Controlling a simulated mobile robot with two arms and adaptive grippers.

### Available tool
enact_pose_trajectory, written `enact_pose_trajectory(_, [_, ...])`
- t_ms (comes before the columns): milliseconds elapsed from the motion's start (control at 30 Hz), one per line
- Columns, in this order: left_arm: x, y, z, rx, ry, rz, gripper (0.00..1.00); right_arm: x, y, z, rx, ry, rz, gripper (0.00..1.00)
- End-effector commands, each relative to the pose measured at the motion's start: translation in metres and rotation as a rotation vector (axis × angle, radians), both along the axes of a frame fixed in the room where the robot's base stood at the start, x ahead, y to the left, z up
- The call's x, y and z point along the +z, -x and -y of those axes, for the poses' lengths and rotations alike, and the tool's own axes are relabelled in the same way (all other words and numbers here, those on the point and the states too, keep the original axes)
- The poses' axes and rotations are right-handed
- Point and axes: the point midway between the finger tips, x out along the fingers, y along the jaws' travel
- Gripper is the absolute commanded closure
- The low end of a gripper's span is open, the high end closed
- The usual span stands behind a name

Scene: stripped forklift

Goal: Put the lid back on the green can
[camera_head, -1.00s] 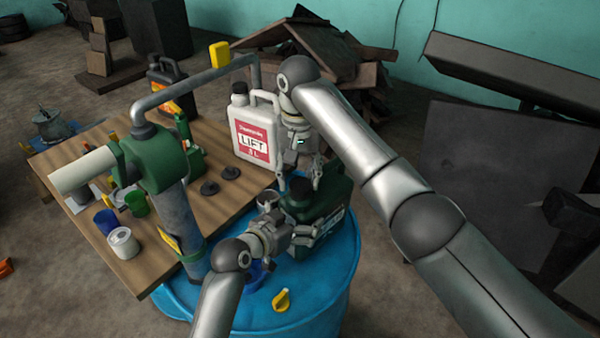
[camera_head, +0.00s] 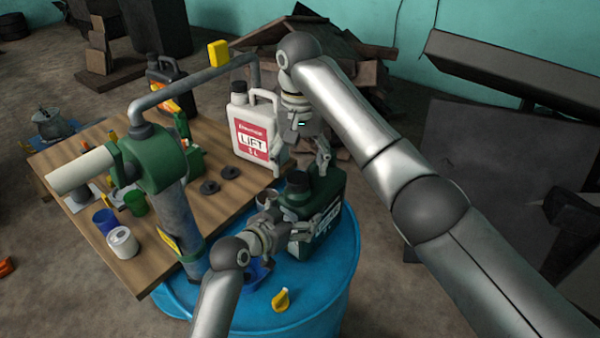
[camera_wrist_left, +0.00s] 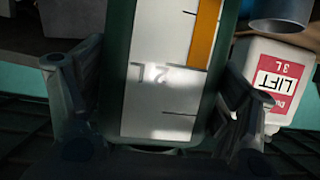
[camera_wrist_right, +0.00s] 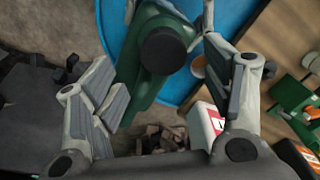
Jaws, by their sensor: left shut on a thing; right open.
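The green can (camera_head: 328,195) stands on the blue drum, with a pale label and level scale facing the left wrist view (camera_wrist_left: 160,95). A black round lid (camera_head: 297,187) appears seated on its top; it shows from above in the right wrist view (camera_wrist_right: 162,50). Whether it is fully tightened I cannot tell. My left gripper (camera_head: 302,232) is shut on the can's lower body, a finger on each side. My right gripper (camera_head: 304,158) is open and empty above the can, its fingers spread either side of the lid in the right wrist view (camera_wrist_right: 160,55).
The blue drum (camera_head: 325,290) carries a yellow cap-like piece (camera_head: 282,298) near its front. A white LIFT jug (camera_head: 250,125) stands behind on the wooden table (camera_head: 225,205), beside two black discs (camera_head: 220,180). A green pump (camera_head: 155,160) rises at the left.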

Motion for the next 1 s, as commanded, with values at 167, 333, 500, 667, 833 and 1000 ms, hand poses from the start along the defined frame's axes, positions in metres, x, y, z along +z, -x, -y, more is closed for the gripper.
enact_pose_trajectory(167, [0.006, -0.001, 0.002, -0.002, 0.011, 0.01, 0.83, 0.037, -0.003, 0.002, -0.004, 0.006, 0.003, 0.28])
enact_pose_trajectory(333, [0.007, -0.001, 0.003, -0.002, 0.011, 0.011, 0.83, 0.062, -0.003, 0.002, -0.005, 0.005, -0.002, 0.28])
enact_pose_trajectory(500, [0.007, -0.001, 0.003, -0.003, 0.011, 0.011, 0.83, 0.075, -0.003, 0.002, -0.005, 0.003, -0.005, 0.28])
enact_pose_trajectory(667, [0.007, -0.001, 0.003, -0.003, 0.012, 0.012, 0.83, 0.078, -0.003, 0.002, -0.005, 0.004, -0.006, 0.28])
enact_pose_trajectory(833, [0.007, -0.001, 0.003, -0.003, 0.012, 0.012, 0.83, 0.078, -0.003, 0.002, -0.004, 0.004, -0.006, 0.28])
enact_pose_trajectory(1000, [0.006, -0.001, 0.003, -0.002, 0.009, 0.009, 0.0, 0.078, -0.003, 0.002, -0.004, 0.003, -0.006, 0.28])
